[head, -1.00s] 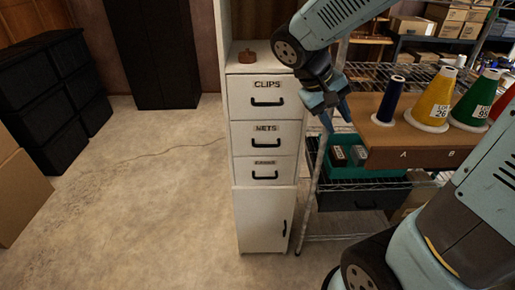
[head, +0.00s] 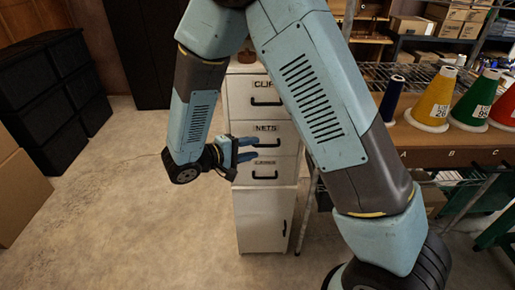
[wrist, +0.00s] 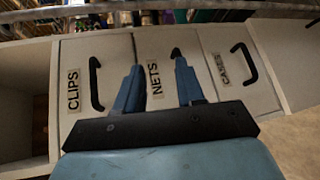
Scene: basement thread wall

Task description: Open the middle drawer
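The middle drawer (head: 287,137) of a white cabinet is labelled NETS and looks closed. Its black handle (head: 266,144) shows partly beside my gripper. In the wrist view the NETS drawer (wrist: 170,40) lies straight ahead, its handle (wrist: 176,53) mostly hidden behind the right finger's tip. My gripper (head: 250,150) is in front of the drawer at about handle height, its fingers apart and empty. In the wrist view the open fingers (wrist: 158,66) point at the drawer front; whether a fingertip touches the handle I cannot tell.
A cabinet door (head: 260,220) is at the bottom. Thread cones, including a yellow one (head: 435,100), stand on a wooden shelf (head: 425,140) at right. Open floor lies at left.

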